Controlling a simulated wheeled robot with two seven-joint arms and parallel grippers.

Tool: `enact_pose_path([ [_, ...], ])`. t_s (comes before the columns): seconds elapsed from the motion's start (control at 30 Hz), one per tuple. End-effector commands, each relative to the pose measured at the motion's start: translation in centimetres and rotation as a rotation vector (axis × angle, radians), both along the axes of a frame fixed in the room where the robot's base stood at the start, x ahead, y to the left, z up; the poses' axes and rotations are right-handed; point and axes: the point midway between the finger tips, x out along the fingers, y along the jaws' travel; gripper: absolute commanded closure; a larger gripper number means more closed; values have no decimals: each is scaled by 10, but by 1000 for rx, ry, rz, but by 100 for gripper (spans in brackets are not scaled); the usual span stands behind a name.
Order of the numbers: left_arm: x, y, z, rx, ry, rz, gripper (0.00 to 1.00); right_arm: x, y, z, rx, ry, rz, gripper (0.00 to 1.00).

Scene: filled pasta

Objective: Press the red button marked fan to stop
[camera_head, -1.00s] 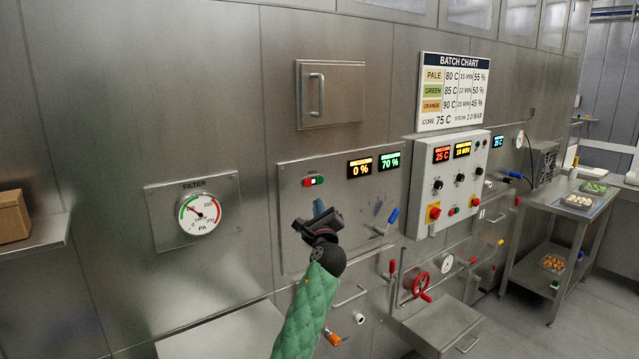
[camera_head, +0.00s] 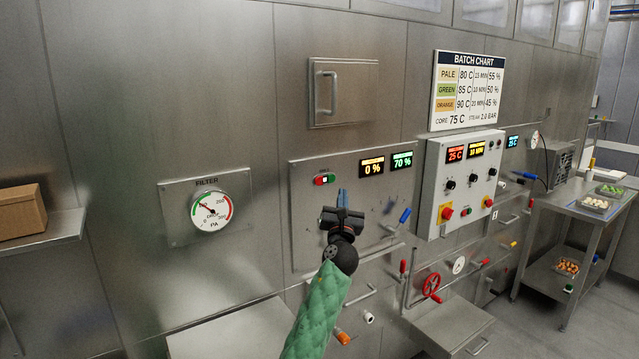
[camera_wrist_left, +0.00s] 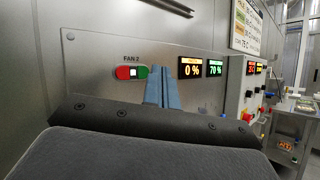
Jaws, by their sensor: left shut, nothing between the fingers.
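The red button (camera_wrist_left: 122,73) sits on a steel wall panel (camera_wrist_left: 90,48), left of a small white square and a green button (camera_wrist_left: 144,71). The label above them in the left wrist view reads FAN 2. The button pair also shows small in the head view, with red at its left end (camera_head: 319,181). My left gripper (camera_head: 343,197) is shut and empty, its blue fingers pointing at the panel. In the left wrist view its fingertips (camera_wrist_left: 162,74) appear just right of the green button. I cannot tell how far they are from the panel. My right gripper is not in view.
Displays reading 0 % (camera_head: 372,167) and 70 % (camera_head: 402,160) are right of the buttons. A handled hatch (camera_head: 343,92) is above. A blue lever (camera_head: 405,215) sticks out at the panel's lower right. A grey control box (camera_head: 462,185) stands further right, a filter gauge (camera_head: 211,211) left.

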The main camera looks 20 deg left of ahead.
Motion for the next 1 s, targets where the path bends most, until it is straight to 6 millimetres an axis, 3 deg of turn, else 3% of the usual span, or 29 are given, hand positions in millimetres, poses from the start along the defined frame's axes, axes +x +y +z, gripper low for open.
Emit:
enact_pose_path([
  [0.27,5,6,-1,-1,-1,0,100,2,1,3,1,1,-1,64],
  [0.77,39,51,-1,-2,-1,0,100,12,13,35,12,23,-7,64],
  [1.0,51,65,0,-1,0,0,100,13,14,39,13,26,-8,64],
])
